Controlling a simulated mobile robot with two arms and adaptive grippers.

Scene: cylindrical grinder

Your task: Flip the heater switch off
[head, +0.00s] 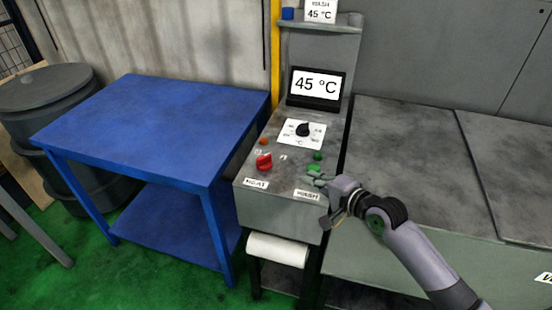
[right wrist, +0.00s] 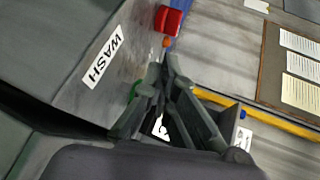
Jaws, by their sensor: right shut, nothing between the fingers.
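The red heater switch (head: 264,162) is a knob above the HEAT label (head: 256,184) on the sloped control panel (head: 285,168). It also shows at the top of the right wrist view (right wrist: 169,20). My right gripper (head: 318,178) is shut and empty. In the head view it is at the green WASH switch (head: 313,169), to the right of the red switch and apart from it. In the right wrist view the closed fingers (right wrist: 165,72) partly hide the green switch (right wrist: 134,90). I cannot tell whether they touch it. My left gripper is not in view.
An orange lamp (head: 263,141) and a green lamp (head: 318,155) sit above the switches. Higher up are a black dial (head: 303,129) and a display (head: 317,85) reading 45 °C. A blue table (head: 165,125) stands left; a paper roll (head: 277,250) hangs below the panel.

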